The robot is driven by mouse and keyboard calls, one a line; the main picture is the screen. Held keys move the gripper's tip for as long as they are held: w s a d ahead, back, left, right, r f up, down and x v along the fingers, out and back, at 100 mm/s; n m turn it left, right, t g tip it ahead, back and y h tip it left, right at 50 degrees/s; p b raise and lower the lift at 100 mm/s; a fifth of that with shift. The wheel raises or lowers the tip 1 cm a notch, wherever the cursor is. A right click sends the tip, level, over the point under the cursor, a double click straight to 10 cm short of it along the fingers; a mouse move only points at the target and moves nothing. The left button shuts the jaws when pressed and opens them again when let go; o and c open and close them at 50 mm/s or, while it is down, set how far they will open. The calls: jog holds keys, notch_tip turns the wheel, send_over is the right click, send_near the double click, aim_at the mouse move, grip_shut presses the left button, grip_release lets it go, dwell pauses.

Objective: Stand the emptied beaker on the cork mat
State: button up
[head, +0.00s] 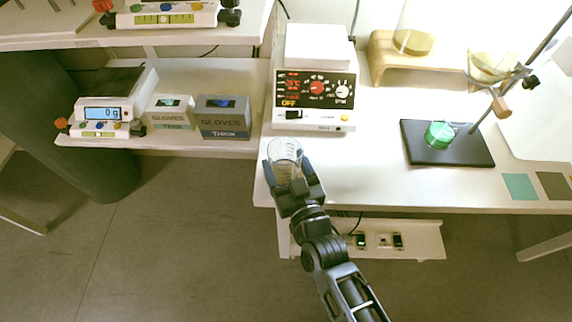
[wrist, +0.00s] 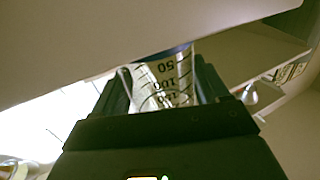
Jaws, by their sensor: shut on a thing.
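A clear glass beaker (head: 284,152) is held in my gripper (head: 287,172) at the front edge of the bench, near its left corner. The fingers are shut on either side of it. In the wrist view the beaker (wrist: 163,82) shows dark volume marks, upside down in the picture, and no coloured liquid is visible in it. A brownish square mat (head: 553,186) lies at the right front of the bench and may be the cork mat; its material is hard to tell. The beaker is far to the left of it.
A teal square (head: 519,186) lies left of the brownish one. A black stand base (head: 448,155) carries a vessel of green liquid (head: 439,135), with a rod and clamp leaning over it. A hotplate device (head: 313,103) stands behind my gripper. The bench front between is clear.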

jog(key=shift+f, duration=0.2)
jog(key=o, duration=1.2)
jog(key=shift+r, duration=0.1)
jog(key=shift+r, duration=0.15)
jog(key=b+v, duration=0.2)
jog(key=v, duration=1)
